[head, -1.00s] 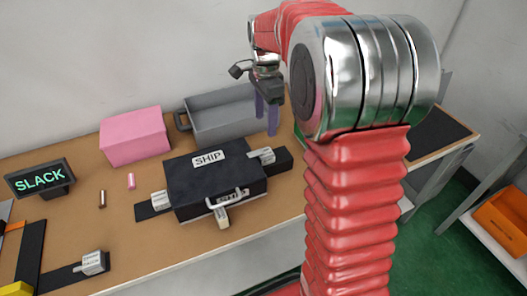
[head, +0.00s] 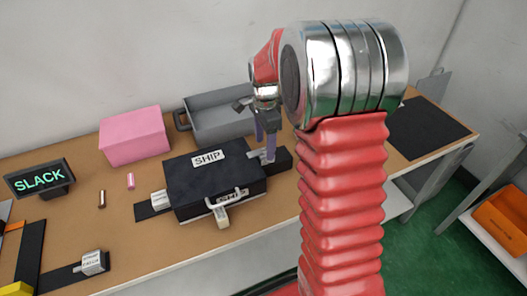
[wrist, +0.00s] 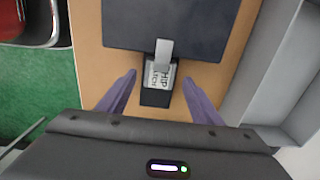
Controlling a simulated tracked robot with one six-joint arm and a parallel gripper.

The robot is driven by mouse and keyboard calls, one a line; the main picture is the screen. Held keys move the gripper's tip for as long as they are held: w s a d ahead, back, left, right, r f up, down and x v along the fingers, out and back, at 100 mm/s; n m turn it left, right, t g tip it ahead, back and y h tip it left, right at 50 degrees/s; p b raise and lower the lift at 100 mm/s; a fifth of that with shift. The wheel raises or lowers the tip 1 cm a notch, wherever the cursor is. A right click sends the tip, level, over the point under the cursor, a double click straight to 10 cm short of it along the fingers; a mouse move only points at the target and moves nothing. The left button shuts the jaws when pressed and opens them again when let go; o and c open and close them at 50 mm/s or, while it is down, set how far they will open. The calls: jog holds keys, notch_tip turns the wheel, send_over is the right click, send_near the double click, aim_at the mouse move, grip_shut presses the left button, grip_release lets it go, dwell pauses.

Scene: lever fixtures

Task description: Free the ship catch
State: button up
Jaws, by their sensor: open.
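The black case labelled SHIP (head: 212,182) lies on the workbench, with a handle (head: 228,197) on its front. The ship catch (wrist: 161,76) is a grey labelled tab on a black base at the case's edge in the wrist view; its narrow end reaches onto the case. In the head view the catch's black base (head: 281,158) is at the case's right end, and the tab is partly hidden by my fingers. My gripper (head: 264,150) is open, its purple fingers pointing down. In the wrist view the fingers stand either side of the catch; contact cannot be told.
Other labelled tabs sit at the case's left end (head: 158,199) and front (head: 222,217). A grey bin (head: 222,112) and a pink box (head: 134,136) stand behind. A SLACK sign (head: 39,179) and small cylinders are at left. A dark mat (head: 428,128) lies at right.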

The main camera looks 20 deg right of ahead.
aim_at(265, 152)
jog(key=shift+f, duration=1.9)
jog(key=shift+c, duration=0.3)
grip_shut()
